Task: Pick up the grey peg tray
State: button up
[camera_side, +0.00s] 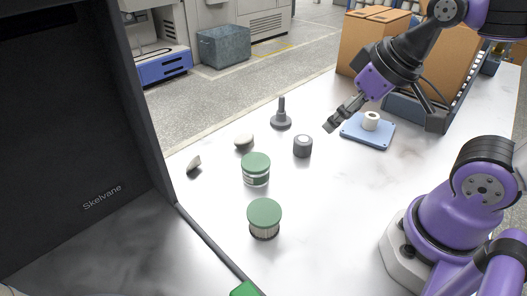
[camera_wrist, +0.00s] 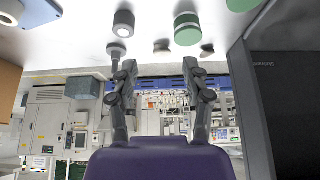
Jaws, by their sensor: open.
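A flat blue-grey tray (camera_side: 379,137) lies on the white table below my arm in the side view. A white bobbin (camera_side: 370,121) stands on it; any peg inside the bobbin is hidden. In the wrist view part of the tray (camera_wrist: 38,12) shows at the upper left corner, cut by the frame. A separate dark grey round base with an upright peg (camera_side: 281,117) stands farther left. My gripper (camera_side: 334,126) is above the table, left of the tray and apart from it. In the wrist view its fingers (camera_wrist: 158,75) are spread with nothing between them.
A grey cylinder (camera_side: 303,147), a pale stone (camera_side: 244,142), a grey wedge (camera_side: 194,165) and two green-lidded jars (camera_side: 256,170) (camera_side: 264,219) stand left of the tray. Cardboard boxes (camera_side: 365,40) stand behind. A large black case (camera_side: 80,130) borders the left.

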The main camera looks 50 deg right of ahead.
jog(key=w+d+f+n+y, duration=0.1)
jog(key=w+d+n, duration=0.15)
jog(key=w, duration=0.45)
jog(key=n+t+y, duration=0.3)
jog(key=t+y, duration=0.2)
jog(key=t, duration=0.1)
send_near(281, 111)
jog(key=d+r, duration=0.1)
jog(key=shift+w+d+r, duration=0.1)
jog(key=shift+w, duration=0.2)
jog(key=x, duration=1)
jog(key=shift+a+r, duration=0.25)
jog(key=shift+r, duration=0.05)
jog(key=shift+c, duration=0.4)
grip_shut()
